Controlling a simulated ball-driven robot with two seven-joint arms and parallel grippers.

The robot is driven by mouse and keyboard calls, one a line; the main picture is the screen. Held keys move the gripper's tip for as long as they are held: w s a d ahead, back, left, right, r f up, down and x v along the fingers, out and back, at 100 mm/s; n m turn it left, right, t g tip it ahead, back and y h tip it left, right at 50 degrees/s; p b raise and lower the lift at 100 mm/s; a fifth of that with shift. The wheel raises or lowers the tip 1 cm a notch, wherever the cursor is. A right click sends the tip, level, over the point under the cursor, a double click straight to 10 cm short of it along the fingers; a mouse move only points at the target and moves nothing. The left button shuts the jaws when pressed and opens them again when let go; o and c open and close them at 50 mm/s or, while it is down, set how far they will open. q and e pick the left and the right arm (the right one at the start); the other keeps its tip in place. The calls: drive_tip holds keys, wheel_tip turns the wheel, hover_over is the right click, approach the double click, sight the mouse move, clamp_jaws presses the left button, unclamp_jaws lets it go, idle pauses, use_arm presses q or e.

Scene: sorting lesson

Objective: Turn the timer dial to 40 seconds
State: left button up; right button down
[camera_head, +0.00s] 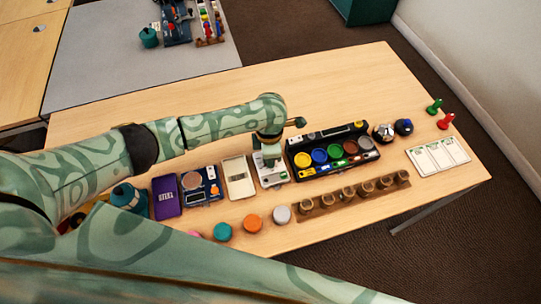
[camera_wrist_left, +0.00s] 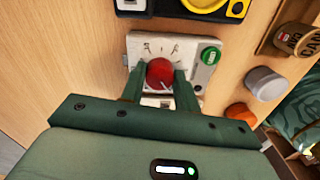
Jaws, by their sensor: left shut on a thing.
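The timer (camera_wrist_left: 205,55) is a pale box with dial marks, a red dial (camera_wrist_left: 160,72) and a green button (camera_wrist_left: 210,56). In the head view the timer (camera_head: 283,178) stands on the table, partly hidden by my left gripper (camera_head: 270,152). In the left wrist view my left gripper (camera_wrist_left: 160,82) has its two green fingers on either side of the red dial, shut on it. The dial's pointer and the numbers are too small or hidden to read. My right gripper is not in view.
A black tray with coloured round cups (camera_head: 340,168) stands just right of the timer. A cream box (camera_head: 238,178) is to its left. A wooden rack (camera_head: 340,202) and grey (camera_head: 281,214) and orange (camera_head: 253,221) round pieces lie nearer me. The table behind is clear.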

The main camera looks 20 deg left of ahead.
use_arm(q)
drive_tip(key=shift+s+f+m+b, duration=0.1)
drive_tip(key=shift+f+m+b, duration=0.1)
drive_tip(key=shift+m+b, duration=0.4)
drive_tip(key=shift+a+r, duration=0.1)
drive_tip(key=o, duration=1)
drive_tip(key=shift+r, duration=0.15)
wheel_tip(320, 180, up, 16)
drive_tip(key=p, duration=0.6)
